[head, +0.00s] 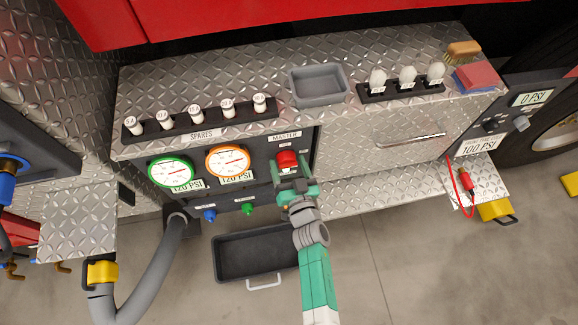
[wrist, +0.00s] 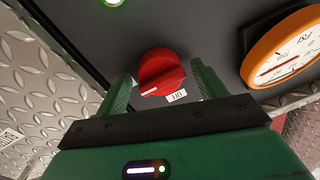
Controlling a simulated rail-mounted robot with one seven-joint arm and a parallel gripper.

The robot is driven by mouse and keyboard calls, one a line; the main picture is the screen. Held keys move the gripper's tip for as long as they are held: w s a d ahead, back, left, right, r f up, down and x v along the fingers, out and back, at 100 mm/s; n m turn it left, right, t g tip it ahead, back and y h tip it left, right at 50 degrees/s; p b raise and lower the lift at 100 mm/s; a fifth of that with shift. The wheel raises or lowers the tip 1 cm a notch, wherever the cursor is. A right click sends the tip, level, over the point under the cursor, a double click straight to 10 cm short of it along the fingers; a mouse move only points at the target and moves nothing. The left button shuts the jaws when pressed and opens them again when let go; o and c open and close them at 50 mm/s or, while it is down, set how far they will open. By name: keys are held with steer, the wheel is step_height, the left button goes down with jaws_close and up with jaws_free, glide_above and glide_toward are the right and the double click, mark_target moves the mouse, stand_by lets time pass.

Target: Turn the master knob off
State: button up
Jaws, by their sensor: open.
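The red master knob (head: 286,160) is on the dark panel, below the MASTER label (head: 284,134). In the wrist view the knob (wrist: 161,72) is a round red dial with a raised grip and a white pointer line toward the lower left of the picture. A small white label (wrist: 177,96) sits beside it; I cannot read it surely. My gripper (head: 290,184) is at the panel, in front of the knob. In the wrist view the open fingers (wrist: 163,87) stand on either side of the knob, with visible gaps and no clear contact.
The orange gauge (head: 229,161) is left of the knob, and the green gauge (head: 171,172) is farther left. Blue (head: 209,215) and green (head: 247,208) valve knobs sit below them. A grey bin (head: 318,87) stands above on the counter. A black tray (head: 235,262) lies below.

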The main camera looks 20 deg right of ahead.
steer(key=shift+c, duration=0.4)
steer(key=c, duration=0.8)
